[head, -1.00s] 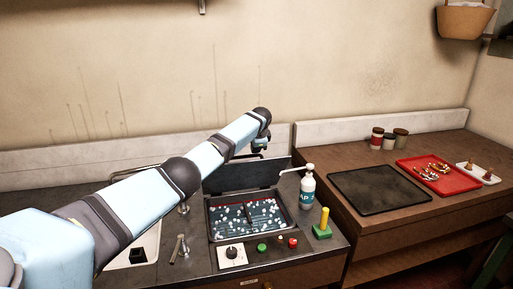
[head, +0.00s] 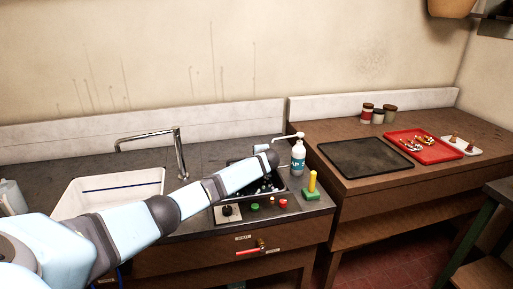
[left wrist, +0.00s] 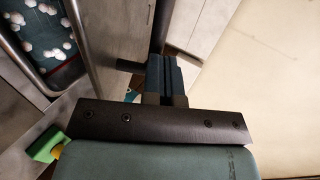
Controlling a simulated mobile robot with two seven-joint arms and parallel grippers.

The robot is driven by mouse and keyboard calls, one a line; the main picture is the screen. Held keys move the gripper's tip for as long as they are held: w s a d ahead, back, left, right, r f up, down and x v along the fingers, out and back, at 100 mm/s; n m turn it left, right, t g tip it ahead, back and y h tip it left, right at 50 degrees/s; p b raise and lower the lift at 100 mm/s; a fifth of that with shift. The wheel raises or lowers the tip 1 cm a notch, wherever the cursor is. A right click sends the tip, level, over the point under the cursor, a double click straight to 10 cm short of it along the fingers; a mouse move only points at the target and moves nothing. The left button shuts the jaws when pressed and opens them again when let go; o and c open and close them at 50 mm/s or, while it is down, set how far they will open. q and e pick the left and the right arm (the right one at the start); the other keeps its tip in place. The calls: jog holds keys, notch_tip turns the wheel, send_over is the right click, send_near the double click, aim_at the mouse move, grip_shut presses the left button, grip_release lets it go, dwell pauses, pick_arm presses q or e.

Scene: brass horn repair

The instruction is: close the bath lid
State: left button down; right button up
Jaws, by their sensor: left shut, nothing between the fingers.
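The bath (head: 280,186) is a dark basin in the grey counter, holding dark liquid with white foam. It also shows at the upper left of the left wrist view (left wrist: 42,40). Its dark lid (head: 234,160) stands raised at the back, mostly hidden by my left arm. In the left wrist view the lid (left wrist: 95,45) appears nearly edge-on, with a dark bar handle (left wrist: 163,22) on its wall side. My left gripper (left wrist: 160,62) is shut and empty, close to that handle; contact cannot be told. In the head view my arm hides it. My right gripper is out of view.
A white pump bottle (head: 298,160) stands right of the bath, near a green block with a yellow peg (head: 312,188). A knob panel (head: 229,213) lies in front. A sink (head: 110,192) with tap (head: 180,150) is left; a black tray (head: 365,158) is right.

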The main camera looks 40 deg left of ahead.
pick_arm(q)
notch_tip(320, 180, down, 9)
jog(key=s+d+t+y+b, duration=0.1)
jog(key=s+d+b, duration=0.1)
jog(key=b, duration=0.3)
jog(key=shift+d+r+y, duration=0.2)
jog(key=shift+d+y, duration=0.05)
jog(key=shift+y, duration=0.15)
jog(key=shift+s, duration=0.1)
